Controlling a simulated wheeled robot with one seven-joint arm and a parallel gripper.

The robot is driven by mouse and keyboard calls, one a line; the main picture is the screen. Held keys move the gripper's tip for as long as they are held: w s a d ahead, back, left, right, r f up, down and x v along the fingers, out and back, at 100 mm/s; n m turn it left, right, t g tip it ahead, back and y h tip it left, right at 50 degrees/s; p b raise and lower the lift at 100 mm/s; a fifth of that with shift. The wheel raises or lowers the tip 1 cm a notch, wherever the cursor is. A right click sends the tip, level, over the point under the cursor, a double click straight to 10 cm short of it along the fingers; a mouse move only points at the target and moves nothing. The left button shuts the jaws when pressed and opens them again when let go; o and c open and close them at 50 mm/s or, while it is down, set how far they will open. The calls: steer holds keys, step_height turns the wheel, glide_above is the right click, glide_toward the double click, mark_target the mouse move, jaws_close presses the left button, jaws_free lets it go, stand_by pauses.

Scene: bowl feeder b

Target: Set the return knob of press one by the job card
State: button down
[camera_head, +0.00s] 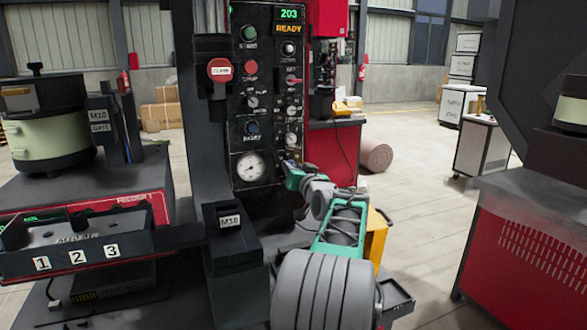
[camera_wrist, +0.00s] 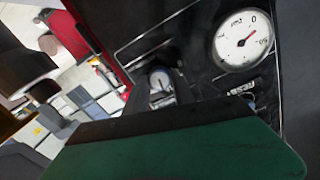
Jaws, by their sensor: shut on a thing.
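The press's black control panel (camera_head: 268,100) stands upright in the middle of the head view. My gripper (camera_head: 284,162) is at the panel's lower right, just right of a round white gauge (camera_head: 250,167). In the wrist view the dark fingers are closed around a small round knob with a pale face (camera_wrist: 160,80). The fingers hide its sides, and the head view hides it behind my gripper. The gauge also shows in the wrist view (camera_wrist: 243,40), with its needle pointing towards the 0. A small label beside the knob is too blurred to read. I cannot make out a job card.
Above my gripper are several other knobs (camera_head: 291,139) and buttons, and a display (camera_head: 289,14) reading 203. A red round button (camera_head: 220,70) juts out left of the panel. A red press (camera_head: 335,150) is behind.

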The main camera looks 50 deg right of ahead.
steer(key=shift+m+p, duration=1.5)
steer(key=shift+m, duration=2.1)
steer(key=c, duration=1.1)
jaws_free()
steer(key=shift+o, duration=0.2)
steer(key=shift+s, duration=0.1)
steer(key=v, duration=0.7)
steer(key=shift+s, duration=0.3)
steer(key=shift+a, duration=0.15)
